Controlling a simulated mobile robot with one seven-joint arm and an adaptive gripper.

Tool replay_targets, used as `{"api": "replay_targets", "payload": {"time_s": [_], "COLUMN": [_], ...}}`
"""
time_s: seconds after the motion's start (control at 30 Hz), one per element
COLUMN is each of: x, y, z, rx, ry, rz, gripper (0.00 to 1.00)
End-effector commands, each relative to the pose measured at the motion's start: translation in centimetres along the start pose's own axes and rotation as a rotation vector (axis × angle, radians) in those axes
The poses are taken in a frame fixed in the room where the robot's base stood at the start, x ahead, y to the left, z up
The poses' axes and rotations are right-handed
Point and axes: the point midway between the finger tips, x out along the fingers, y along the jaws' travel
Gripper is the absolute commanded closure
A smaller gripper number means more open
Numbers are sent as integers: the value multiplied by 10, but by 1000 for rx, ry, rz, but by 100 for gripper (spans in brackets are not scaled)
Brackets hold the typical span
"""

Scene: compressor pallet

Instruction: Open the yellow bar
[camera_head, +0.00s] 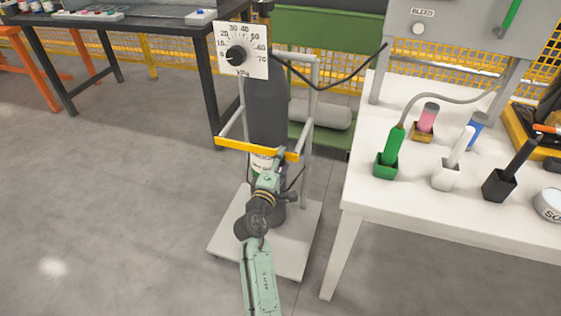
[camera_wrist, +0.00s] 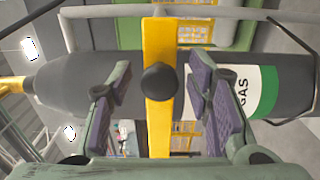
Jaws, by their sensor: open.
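The yellow bar (camera_head: 240,146) runs across the front of a dark gas cylinder (camera_head: 266,108) on a wheeled-looking frame. In the wrist view the yellow bar (camera_wrist: 158,35) stands upright in the picture and has a round dark knob (camera_wrist: 159,82) on it. My gripper (camera_head: 270,168) is in front of the bar's right half. In the wrist view my gripper (camera_wrist: 160,76) is open, with one purple-padded finger on each side of the bar and knob. Gaps show on both sides, so it is not shut on the bar.
A dial panel (camera_head: 241,50) marked kPa stands above the bar. The cylinder stands on a pale base plate (camera_head: 228,240). A white table (camera_head: 405,225) with several coloured holders is close on the right. A dark workbench (camera_head: 125,22) is behind left. The floor at left is clear.

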Motion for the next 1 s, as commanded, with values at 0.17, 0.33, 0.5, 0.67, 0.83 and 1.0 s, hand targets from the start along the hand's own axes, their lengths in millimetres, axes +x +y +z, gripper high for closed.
{"api": "replay_targets", "payload": {"time_s": [0.17,0.33,0.5,0.67,0.83,1.0], "x": [0,0,0,0,0,0], "y": [0,0,0,0,0,0], "z": [0,0,0,0,0,0], "rx": [0,0,0,0,0,0], "ry": [0,0,0,0,0,0], "rz": [0,0,0,0,0,0], "gripper": [62,74,85,96,100,100]}}
